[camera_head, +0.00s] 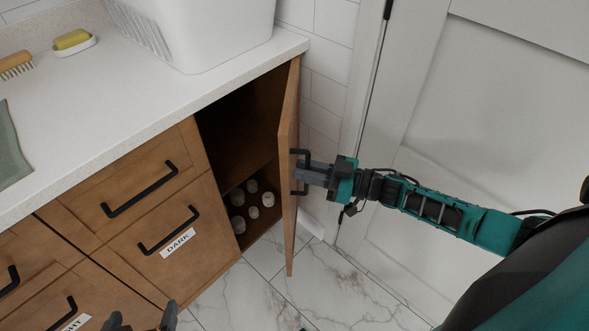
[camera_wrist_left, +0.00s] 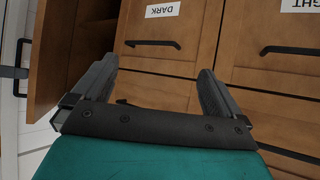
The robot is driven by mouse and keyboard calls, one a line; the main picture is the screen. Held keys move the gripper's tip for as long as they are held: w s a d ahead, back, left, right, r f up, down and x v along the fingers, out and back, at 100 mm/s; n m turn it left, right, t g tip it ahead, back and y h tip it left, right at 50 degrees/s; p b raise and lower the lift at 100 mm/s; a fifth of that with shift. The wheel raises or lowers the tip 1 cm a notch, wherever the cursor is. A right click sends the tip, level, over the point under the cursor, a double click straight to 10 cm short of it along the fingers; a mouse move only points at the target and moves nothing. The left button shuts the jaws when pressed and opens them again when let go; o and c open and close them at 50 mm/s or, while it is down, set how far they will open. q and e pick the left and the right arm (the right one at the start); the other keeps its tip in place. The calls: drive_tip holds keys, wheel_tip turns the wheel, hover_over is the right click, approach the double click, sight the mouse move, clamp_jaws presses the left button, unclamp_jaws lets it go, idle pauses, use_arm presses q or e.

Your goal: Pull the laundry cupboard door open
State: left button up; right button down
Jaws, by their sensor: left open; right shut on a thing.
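The wooden laundry cupboard door (camera_head: 288,165) stands swung out from the cabinet and is seen nearly edge-on in the head view. My right gripper (camera_head: 303,172) is shut on its black bar handle (camera_head: 305,189), on the door's outer face. The cupboard interior (camera_head: 228,140) is dark, with several pale round-topped items (camera_head: 252,187) in its lower part. My left gripper (camera_head: 142,321) is open and empty, low in front of the drawers. In the left wrist view its spread fingers (camera_wrist_left: 155,85) face the DARK drawer front, with nothing between them.
The DARK drawer (camera_head: 178,243) and neighbouring drawers have projecting black handles. A white basket (camera_head: 205,30), a yellow sponge (camera_head: 71,39) and a brush (camera_head: 16,62) sit on the counter (camera_head: 110,105). Marble floor (camera_head: 330,290) lies clear below the door. A white door (camera_head: 480,110) stands behind my right arm.

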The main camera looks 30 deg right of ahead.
use_arm(q)
drive_tip(key=shift+w+d+h+b, duration=0.2)
drive_tip(key=shift+d+h+b, duration=0.1)
drive_tip(key=shift+d+b, duration=0.55)
use_arm(e)
drive_tip(key=s+d, duration=0.2)
drive_tip(key=d, duration=0.8)
drive_tip(key=shift+s+d, duration=0.35)
use_arm(q)
drive_tip(key=shift+r, duration=0.1)
use_arm(e)
drive_tip(key=c, duration=1.3)
unclamp_jaws()
drive_tip(key=shift+w, duration=0.1)
drive_tip(key=shift+c, duration=0.2)
use_arm(q)
drive_tip(key=shift+s+f, duration=0.15)
drive_tip(key=shift+f, duration=0.1)
drive_tip(key=shift+d, duration=0.1)
use_arm(e)
drive_tip(key=shift+r, duration=0.1)
